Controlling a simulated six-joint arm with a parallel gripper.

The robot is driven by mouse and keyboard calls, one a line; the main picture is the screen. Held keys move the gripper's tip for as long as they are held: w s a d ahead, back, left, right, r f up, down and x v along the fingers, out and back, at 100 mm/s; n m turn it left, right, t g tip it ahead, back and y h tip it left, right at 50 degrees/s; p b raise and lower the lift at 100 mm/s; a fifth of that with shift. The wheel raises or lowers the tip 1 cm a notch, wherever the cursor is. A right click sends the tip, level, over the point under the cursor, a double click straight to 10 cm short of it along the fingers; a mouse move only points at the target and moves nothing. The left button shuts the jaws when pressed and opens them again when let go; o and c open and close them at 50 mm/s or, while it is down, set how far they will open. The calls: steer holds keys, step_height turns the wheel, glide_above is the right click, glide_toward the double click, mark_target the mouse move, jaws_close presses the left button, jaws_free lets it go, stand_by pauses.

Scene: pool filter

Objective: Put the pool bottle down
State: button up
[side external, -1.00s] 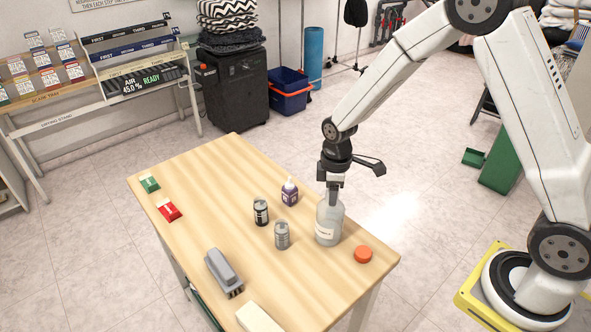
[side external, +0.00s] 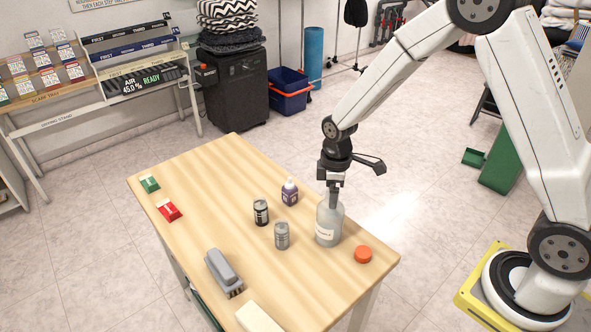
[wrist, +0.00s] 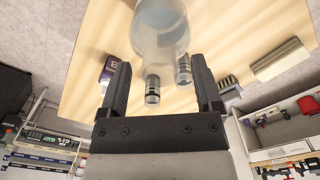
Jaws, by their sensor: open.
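The pool bottle (side external: 328,230), pale and translucent with a white label, stands upright on the wooden table (side external: 205,170) near its right corner. It also shows large at the top of the wrist view (wrist: 160,35). My gripper (side external: 333,198) points down at the bottle's top. In the wrist view my gripper (wrist: 160,62) is open, with its two fingers apart on either side of the bottle's line. From the side, the fingers overlap the neck, so I cannot tell whether they touch it. An orange round cap-like piece (side external: 363,254) lies on the table to the bottle's right.
A grey can (side external: 282,236), a dark can (side external: 261,212) and a purple bottle (side external: 289,193) stand close left of the bottle. A grey brush-like tool (side external: 224,272) and a pale block (side external: 258,318) lie nearer the front.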

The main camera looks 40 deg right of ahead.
step_height(320, 180, up, 12)
stand_by(0.6)
steer(key=shift+s+f, duration=0.1)
steer(key=shift+f, duration=0.05)
stand_by(0.4)
steer(key=s+f+m+t, duration=0.2)
steer(key=s+f+m, duration=0.1)
steer(key=s+m, duration=0.6)
steer(key=s, duration=0.4)
steer(key=shift+f+t, duration=0.3)
steer(key=shift+f, duration=0.1)
